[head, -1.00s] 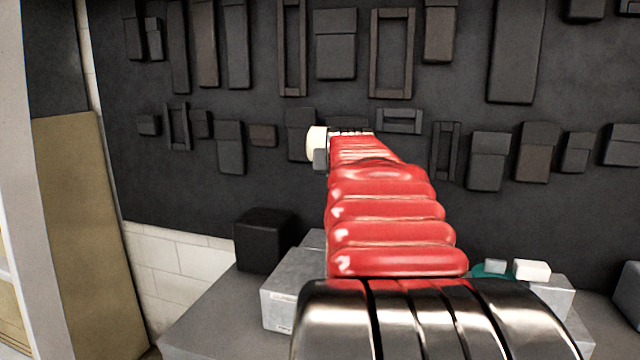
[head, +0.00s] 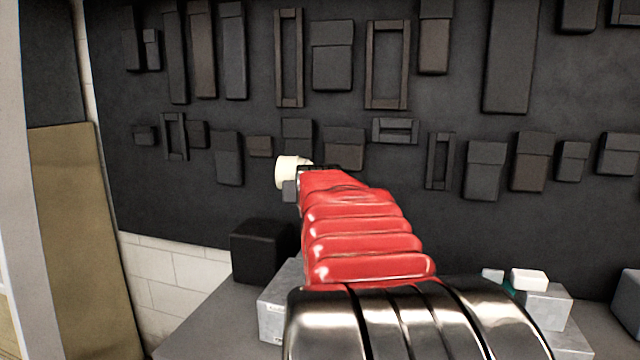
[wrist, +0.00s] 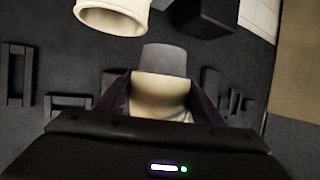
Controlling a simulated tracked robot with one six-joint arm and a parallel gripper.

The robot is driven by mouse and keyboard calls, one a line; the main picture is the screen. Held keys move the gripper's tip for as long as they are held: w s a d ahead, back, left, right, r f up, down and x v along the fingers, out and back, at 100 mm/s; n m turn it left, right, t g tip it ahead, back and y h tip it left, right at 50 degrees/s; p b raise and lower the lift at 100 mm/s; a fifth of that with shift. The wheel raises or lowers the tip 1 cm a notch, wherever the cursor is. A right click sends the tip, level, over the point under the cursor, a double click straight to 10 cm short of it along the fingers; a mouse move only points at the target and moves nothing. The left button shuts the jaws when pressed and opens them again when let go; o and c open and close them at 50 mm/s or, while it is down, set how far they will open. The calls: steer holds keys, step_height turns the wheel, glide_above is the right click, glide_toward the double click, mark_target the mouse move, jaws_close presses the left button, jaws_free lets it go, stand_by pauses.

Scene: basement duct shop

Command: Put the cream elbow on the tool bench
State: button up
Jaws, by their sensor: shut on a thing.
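The cream elbow (head: 288,172) is held off the end of my red arm in the head view, in front of the dark tool wall. My gripper (head: 292,188) is shut on it; only a dark piece of the gripper shows there. In the wrist view the cream elbow (wrist: 160,94) sits between the dark jaws, and a round cream end shows at the top. A grey bench (head: 205,318) runs along the bottom of the head view, below and apart from the elbow. My arm hides its middle.
A black box (head: 258,253) and a grey metal box (head: 271,318) stand on the bench left of my arm. A white block (head: 529,279) rests on another grey box (head: 548,304) at right, near small grey and teal items. The bench's left front part is bare.

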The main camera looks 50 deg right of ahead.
steer(key=w+a+f+n+t+y, duration=0.2)
steer(key=w+a+f, duration=0.5)
steer(key=a+f, duration=0.3)
steer(key=w+a+f+n+t+y, duration=0.1)
steer(key=w+a+f+n+y, duration=0.15)
steer(key=w+a+f, duration=0.75)
steer(key=s+a+f+n+y, duration=0.1)
steer(key=a+f, duration=0.3)
steer(key=a, duration=0.5)
steer(key=s+a+f+n+y, duration=0.2)
steer(key=a+f, duration=0.2)
steer(key=a, duration=0.5)
steer(key=s+a+f+n+t+y, duration=0.1)
steer(key=a+f, duration=0.3)
steer(key=a, duration=0.5)
steer(key=shift+s+n+y, duration=0.35)
steer(key=shift+s+y, duration=0.1)
steer(key=shift+y, duration=0.1)
